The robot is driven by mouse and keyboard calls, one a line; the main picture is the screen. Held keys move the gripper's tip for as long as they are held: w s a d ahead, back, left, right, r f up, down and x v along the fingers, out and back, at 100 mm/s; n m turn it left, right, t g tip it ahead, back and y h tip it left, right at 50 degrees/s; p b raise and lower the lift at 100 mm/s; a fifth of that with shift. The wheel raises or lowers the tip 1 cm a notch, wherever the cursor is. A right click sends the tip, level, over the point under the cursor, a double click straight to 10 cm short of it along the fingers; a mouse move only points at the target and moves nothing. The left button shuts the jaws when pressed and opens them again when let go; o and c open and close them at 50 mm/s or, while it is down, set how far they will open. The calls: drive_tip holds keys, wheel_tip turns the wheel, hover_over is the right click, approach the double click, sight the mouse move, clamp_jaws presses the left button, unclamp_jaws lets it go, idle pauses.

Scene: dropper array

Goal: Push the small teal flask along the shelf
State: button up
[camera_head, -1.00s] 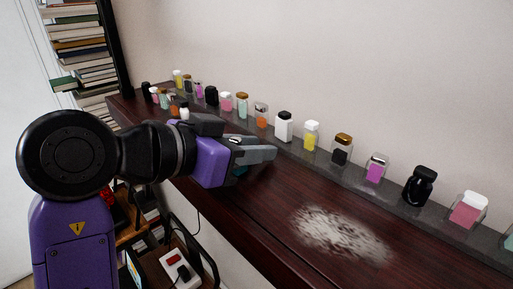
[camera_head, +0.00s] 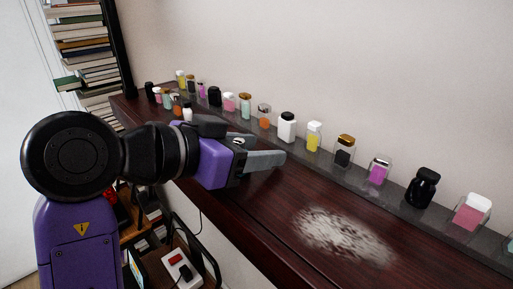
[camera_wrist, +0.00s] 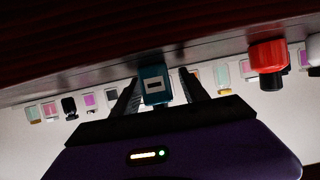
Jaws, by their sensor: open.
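The small teal flask (camera_wrist: 155,84) shows in the wrist view with a pale label bearing a dark mark. It sits between the two spread fingers of my gripper (camera_wrist: 160,88), with a visible gap on its right; contact on its left is hard to judge. In the head view my gripper (camera_head: 262,161) is low over the dark wooden shelf (camera_head: 262,205), pointing right along it. There the flask is hidden behind the gripper.
A row of several bottles, including a white one (camera_head: 287,127) and a black one (camera_head: 422,187), stands on a grey strip along the wall. A red bottle (camera_wrist: 267,57) is right of my gripper in the wrist view. A whitish powdery patch (camera_head: 343,235) marks the otherwise clear shelf right of it.

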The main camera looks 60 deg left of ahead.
drive_tip(key=b+v, duration=0.1)
drive_tip(key=v, duration=0.6)
drive_tip(key=shift+s+d+r, duration=0.1)
drive_tip(key=shift+s+d, duration=0.05)
drive_tip(key=shift+s, duration=0.2)
